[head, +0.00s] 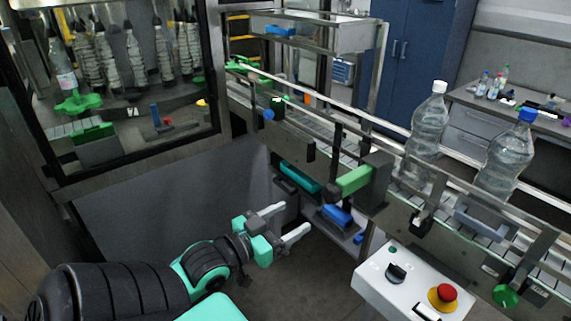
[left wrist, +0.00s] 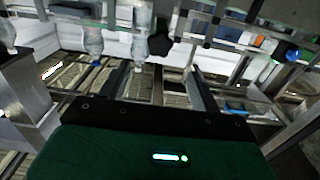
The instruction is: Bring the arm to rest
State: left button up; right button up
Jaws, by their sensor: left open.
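My left arm comes in from the lower left in the head view. Its left gripper (head: 284,221) is open, with two pale fingers apart and nothing between them. It is in free space in front of the conveyor's lower frame, left of the white control box. The left wrist view shows the dark gripper body and its fingers (left wrist: 165,85) spread, with no object between them. My right gripper is not in view.
A conveyor (head: 455,222) runs across the right, carrying two clear bottles, one white-capped (head: 428,125) and one blue-capped (head: 505,155). A control box (head: 400,290) with a red button (head: 443,296) stands in front. A glass-fronted machine (head: 130,165) is at the left.

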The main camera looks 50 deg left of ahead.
pick_arm(q)
jog(key=shift+s, duration=0.1)
dwell(0.6)
jog(key=w+a+f+n+g+y, duration=0.1)
jog(key=a+f+g, duration=0.2)
jog(key=f, duration=1.2)
jog(key=a+f+n+g+y, duration=0.15)
jog(key=a+f, duration=0.25)
jog(key=f, duration=1.2)
jog(key=s+d+f+g, duration=0.3)
jog(key=s+f, duration=0.1)
jog(key=f, duration=0.7)
jog(key=s+d+f+g, duration=0.2)
jog(key=s+f, duration=0.2)
jog(key=f, duration=0.7)
jog(key=s+d+f+m+g, duration=0.1)
jog(key=s+d+f+g, duration=0.1)
jog(key=s+d+f, duration=0.2)
jog(key=s+d+f+m+g+h, duration=0.1)
jog(key=s+d+f, duration=0.4)
jog(key=s+f, duration=0.5)
jog(key=s+d+f+m+g, duration=0.2)
jog(key=s+d+f+g, duration=0.2)
jog(key=s+f, duration=0.3)
jog(key=s, duration=0.3)
jog(key=shift+s+d, duration=0.25)
jog(key=shift+s, duration=0.1)
jog(key=shift+g, duration=0.25)
jog(key=shift+a, duration=0.1)
jog(key=shift+c, duration=0.3)
